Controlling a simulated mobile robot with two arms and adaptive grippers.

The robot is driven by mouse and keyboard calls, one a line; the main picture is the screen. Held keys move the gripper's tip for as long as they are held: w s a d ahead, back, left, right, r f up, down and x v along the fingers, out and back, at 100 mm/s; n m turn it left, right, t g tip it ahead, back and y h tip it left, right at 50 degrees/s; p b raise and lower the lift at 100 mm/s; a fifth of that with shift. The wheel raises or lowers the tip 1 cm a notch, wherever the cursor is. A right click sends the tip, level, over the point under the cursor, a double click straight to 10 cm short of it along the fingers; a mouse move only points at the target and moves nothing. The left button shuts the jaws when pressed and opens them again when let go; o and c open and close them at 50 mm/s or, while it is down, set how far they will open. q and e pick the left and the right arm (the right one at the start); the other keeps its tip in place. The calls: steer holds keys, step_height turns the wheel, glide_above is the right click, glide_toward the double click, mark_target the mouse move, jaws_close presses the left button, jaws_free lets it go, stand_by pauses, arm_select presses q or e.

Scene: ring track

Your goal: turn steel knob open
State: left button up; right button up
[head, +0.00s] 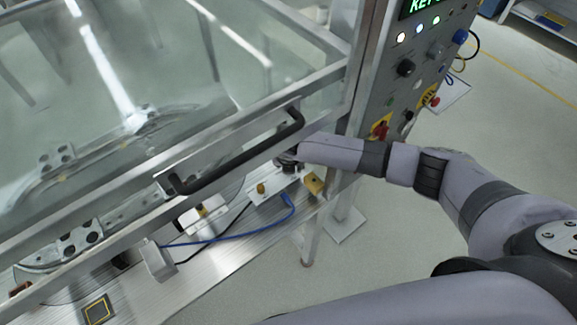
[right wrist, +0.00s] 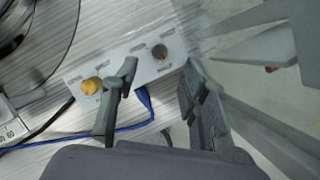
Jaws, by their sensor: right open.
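The steel knob (right wrist: 159,51) is a small round grey knob on a pale labelled plate (right wrist: 128,66) in the right wrist view. A yellow knob (right wrist: 91,86) sits on the same plate to its left. My right gripper (right wrist: 160,97) is open, with its fingers apart and nothing between them. The knob lies just beyond the gap between the fingertips, and I see no contact. In the head view my right gripper (head: 290,158) is over the right end of the plate (head: 268,208), largely hiding the steel knob. My left gripper is out of view.
A glass cover with a black handle (head: 240,157) stands just left of my right gripper. A control panel (head: 412,75) with several buttons rises behind my right arm. A blue cable (head: 232,239) runs from the plate along the bench. A yellow block (head: 314,184) is close by.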

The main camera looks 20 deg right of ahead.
steer(key=shift+x, duration=3.25)
steer(key=shift+a, duration=0.1)
steer(key=shift+c, duration=0.2)
jaws_close()
